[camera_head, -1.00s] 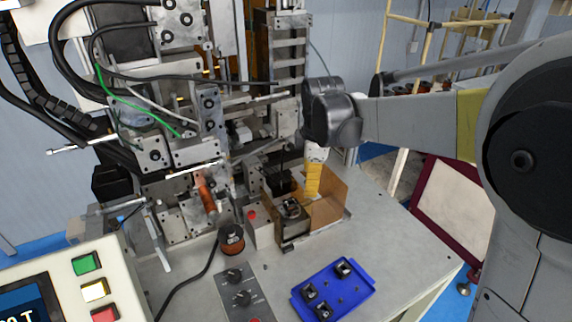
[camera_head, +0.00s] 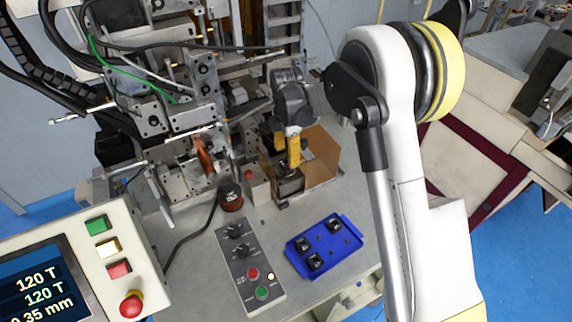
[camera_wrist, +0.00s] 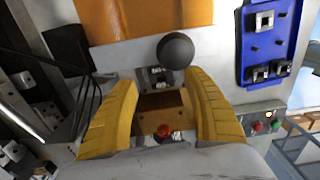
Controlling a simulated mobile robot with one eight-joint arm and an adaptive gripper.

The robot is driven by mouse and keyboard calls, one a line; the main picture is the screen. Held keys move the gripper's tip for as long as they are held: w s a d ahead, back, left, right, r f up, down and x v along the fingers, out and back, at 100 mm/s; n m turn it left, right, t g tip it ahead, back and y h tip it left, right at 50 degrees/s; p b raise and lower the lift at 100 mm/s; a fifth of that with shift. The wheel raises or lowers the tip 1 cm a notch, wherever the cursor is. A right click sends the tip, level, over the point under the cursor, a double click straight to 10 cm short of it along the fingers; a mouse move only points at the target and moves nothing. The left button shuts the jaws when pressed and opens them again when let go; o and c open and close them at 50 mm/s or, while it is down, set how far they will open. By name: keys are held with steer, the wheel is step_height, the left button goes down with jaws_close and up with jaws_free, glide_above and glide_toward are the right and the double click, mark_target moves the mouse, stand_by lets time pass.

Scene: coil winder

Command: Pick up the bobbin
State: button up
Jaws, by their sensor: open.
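My gripper (camera_head: 287,152) has two yellow fingers pointing down over the small fixture (camera_head: 289,184) beside the winding machine. In the wrist view my gripper (camera_wrist: 167,108) is spread wide with nothing between its fingertips. A small dark square part, probably a bobbin (camera_wrist: 153,78), sits beyond the fingertips, beside a dark round knob (camera_wrist: 175,50) that partly covers it. In the head view that part is hidden by the fingers or too small to tell. Several more black bobbins (camera_head: 333,225) lie in the blue tray (camera_head: 341,248), which also shows in the wrist view (camera_wrist: 250,60).
An upright tan panel (camera_head: 322,152) stands close to the right of my gripper. A copper wire spool (camera_head: 231,197) stands to its left. The winding machine (camera_head: 175,110) crowds the left side. A button panel (camera_head: 239,262) lies in front. The tabletop around the tray is clear.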

mark_target(286, 162)
step_height(286, 162, down, 4)
steer(key=shift+s+a+f, duration=0.1)
steer(key=shift+a, duration=0.05)
steer(key=c, duration=1)
steer(key=shift+o, duration=0.2)
steer(key=shift+r, duration=0.25)
step_height(286, 162, up, 18)
steer(key=shift+f+p, duration=0.1)
steer(key=shift+p, duration=0.35)
steer(key=shift+f, duration=0.1)
